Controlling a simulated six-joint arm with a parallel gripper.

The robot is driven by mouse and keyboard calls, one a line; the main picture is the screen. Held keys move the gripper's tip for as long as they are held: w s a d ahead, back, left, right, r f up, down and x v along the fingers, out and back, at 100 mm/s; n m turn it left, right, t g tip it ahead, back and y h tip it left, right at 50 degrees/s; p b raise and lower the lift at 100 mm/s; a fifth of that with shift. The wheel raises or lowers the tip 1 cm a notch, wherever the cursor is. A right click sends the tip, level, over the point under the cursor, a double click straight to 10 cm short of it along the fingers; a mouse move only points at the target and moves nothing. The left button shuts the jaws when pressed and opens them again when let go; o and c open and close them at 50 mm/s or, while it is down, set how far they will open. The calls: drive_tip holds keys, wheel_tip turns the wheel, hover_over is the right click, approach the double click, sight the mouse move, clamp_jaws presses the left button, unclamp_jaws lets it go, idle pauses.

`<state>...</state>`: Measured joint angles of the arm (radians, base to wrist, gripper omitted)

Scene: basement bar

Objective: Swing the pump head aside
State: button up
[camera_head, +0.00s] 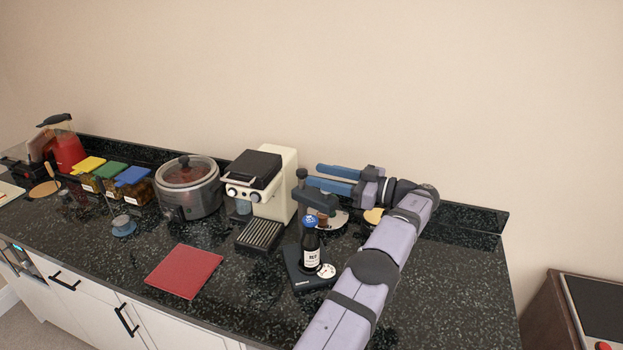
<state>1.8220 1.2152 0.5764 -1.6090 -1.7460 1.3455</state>
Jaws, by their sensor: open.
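A small dark device stands at the right half of the counter, with a black base (293,275) and a knobbed upright part (301,177). A dark arm-like part (319,201), which looks like the pump head, sits above a dark bottle (310,258) with a white label and blue cap. The bottle stands upright on or against the base. My gripper (314,174) is open, its two blue fingers pointing left, just above and behind the dark part. I cannot tell whether a finger touches the knobbed part.
A cream coffee machine (280,205) stands close left of my gripper, with a slotted drip tray (260,235) in front. A slow cooker (187,190) is farther left. A red mat (184,271) lies in front. The counter's right end (455,275) is clear.

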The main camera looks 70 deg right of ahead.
drive_tip(key=shift+s, duration=0.6)
